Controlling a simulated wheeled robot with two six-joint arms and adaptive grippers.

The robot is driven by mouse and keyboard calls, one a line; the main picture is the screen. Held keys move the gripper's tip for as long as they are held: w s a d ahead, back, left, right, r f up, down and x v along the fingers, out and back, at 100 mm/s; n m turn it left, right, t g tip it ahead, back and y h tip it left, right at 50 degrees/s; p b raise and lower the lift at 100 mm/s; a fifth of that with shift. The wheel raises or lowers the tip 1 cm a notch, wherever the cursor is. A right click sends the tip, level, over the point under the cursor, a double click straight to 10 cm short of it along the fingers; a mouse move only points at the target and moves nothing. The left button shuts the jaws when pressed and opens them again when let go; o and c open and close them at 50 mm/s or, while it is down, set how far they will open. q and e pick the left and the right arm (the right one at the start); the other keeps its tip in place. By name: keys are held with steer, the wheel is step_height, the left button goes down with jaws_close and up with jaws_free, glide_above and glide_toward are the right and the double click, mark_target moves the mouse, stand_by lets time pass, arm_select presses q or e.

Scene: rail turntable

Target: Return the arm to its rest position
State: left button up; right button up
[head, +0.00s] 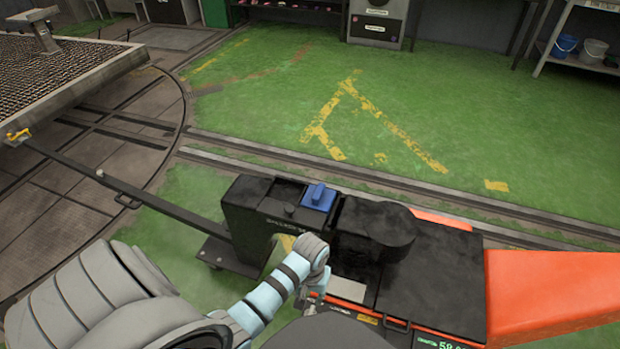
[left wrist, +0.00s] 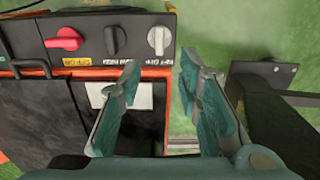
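My left arm (head: 275,290) comes in from the lower left in the head view and reaches over a black and orange machine (head: 452,262). My left gripper (head: 318,290) is small and partly hidden there, at the machine's near side. In the left wrist view the left gripper (left wrist: 160,68) is open, with its two teal fingers apart and nothing between them. Beyond the fingertips is a control panel (left wrist: 85,15) with a red knob (left wrist: 64,39), a black knob (left wrist: 115,37) and a silver knob (left wrist: 158,39). I cannot tell whether a fingertip touches it. My right gripper is not in view.
A blue block (head: 319,197) sits on the machine's black housing. A long bar (head: 150,197) runs from the machine to the turntable (head: 100,150) at the left. Rails (head: 450,197) cross behind the machine. The green floor (head: 270,90) beyond is open. A shelf with buckets (head: 593,50) stands far right.

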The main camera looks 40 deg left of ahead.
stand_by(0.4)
arm_select(q)
steer(key=s+a+f+m+p, duration=0.1)
steer(key=s+f+p, duration=0.3)
steer(key=s, duration=1)
steer(key=s+a+f+m+t+p, duration=0.1)
steer(key=s+f+m+p, duration=0.2)
steer(key=s+f, duration=0.5)
steer(key=s+p, duration=0.1)
steer(key=s, duration=0.4)
steer(key=shift+s+f+y, duration=0.15)
steer(key=shift+s+y, duration=0.25)
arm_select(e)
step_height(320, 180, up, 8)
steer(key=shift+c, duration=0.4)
arm_select(q)
steer(key=shift+w, duration=0.15)
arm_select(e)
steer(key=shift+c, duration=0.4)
